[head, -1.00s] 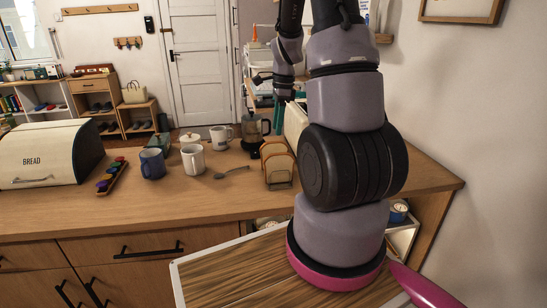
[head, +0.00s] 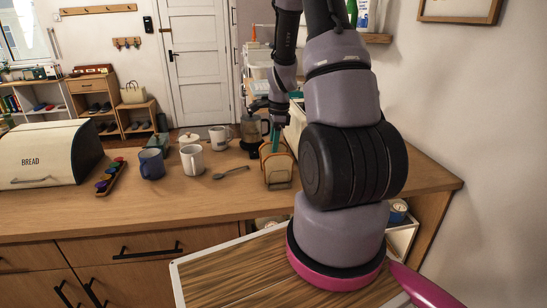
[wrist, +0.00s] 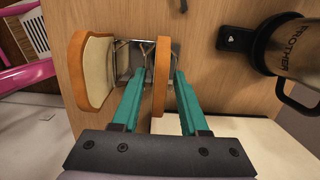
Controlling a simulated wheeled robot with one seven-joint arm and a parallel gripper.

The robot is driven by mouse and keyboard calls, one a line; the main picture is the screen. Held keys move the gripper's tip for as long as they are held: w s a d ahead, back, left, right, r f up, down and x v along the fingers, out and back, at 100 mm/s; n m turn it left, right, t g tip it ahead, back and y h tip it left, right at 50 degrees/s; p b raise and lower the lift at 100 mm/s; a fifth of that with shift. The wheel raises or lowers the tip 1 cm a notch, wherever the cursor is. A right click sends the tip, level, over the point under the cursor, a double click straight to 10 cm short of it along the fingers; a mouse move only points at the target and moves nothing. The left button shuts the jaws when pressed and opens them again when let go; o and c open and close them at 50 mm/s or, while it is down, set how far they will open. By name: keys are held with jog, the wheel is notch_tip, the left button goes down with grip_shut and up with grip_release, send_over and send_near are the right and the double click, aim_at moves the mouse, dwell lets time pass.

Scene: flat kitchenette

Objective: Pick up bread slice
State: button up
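A wire rack (wrist: 135,58) on the wooden counter holds two bread slices, upright and apart. In the wrist view, one bread slice (wrist: 161,75) is edge-on between the teal fingers of my gripper (wrist: 159,73). The fingers are open, one on each side, with a visible gap to the slice. The other bread slice (wrist: 94,72) stands left of the left finger, its pale face showing. In the head view, my gripper (head: 276,138) reaches down over the rack, and the near slice (head: 278,168) partly hides the fingertips.
The counter front is clear.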

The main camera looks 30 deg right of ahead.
grip_shut()
